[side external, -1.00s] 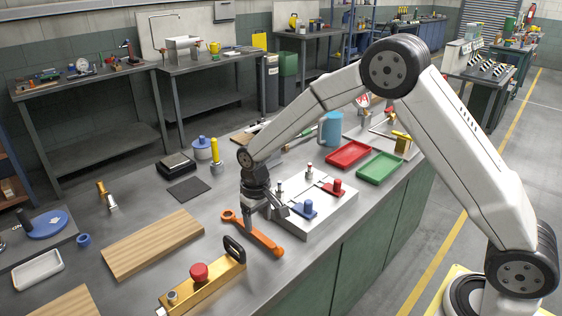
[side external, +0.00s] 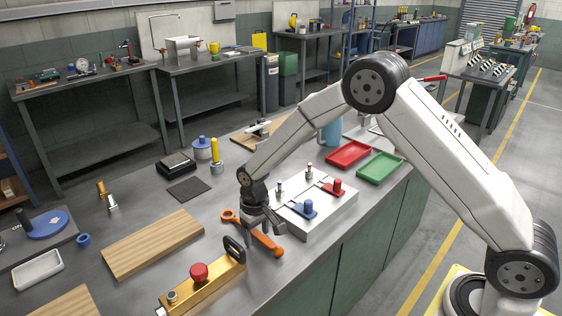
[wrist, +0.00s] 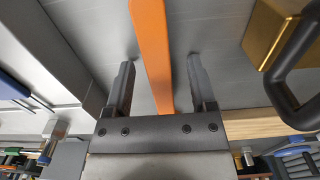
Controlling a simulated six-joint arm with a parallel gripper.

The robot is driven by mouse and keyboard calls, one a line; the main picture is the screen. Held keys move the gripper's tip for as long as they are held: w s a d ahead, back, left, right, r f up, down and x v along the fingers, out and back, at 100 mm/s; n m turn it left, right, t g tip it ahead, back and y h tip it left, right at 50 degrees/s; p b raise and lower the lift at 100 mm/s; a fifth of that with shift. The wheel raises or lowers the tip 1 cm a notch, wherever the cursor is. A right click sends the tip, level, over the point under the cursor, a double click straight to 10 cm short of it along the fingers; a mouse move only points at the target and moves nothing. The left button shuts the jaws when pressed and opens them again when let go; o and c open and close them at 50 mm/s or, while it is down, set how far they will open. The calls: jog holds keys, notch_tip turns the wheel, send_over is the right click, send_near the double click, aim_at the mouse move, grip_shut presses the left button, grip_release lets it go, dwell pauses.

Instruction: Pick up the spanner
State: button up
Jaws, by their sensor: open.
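The orange spanner (side external: 262,239) lies on the grey workbench, between the white fixture block and the yellow block with the red knob. My gripper (side external: 263,226) is over the middle of the spanner, pointing down. In the wrist view, the spanner's orange shaft (wrist: 151,50) runs between the two open fingers (wrist: 160,80), with a gap on each side. The fingers do not press on it. The spanner's ends are outside the wrist view. In the side view, my gripper hides part of the shaft.
The white fixture block (side external: 318,212) with blue and red clamps stands close on the right. The yellow block (side external: 203,284) with a black handle is near on the left. A wooden board (side external: 152,243) lies farther left. Red (side external: 349,154) and green (side external: 380,167) trays sit behind.

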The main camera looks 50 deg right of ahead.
grip_shut()
dwell(1.3)
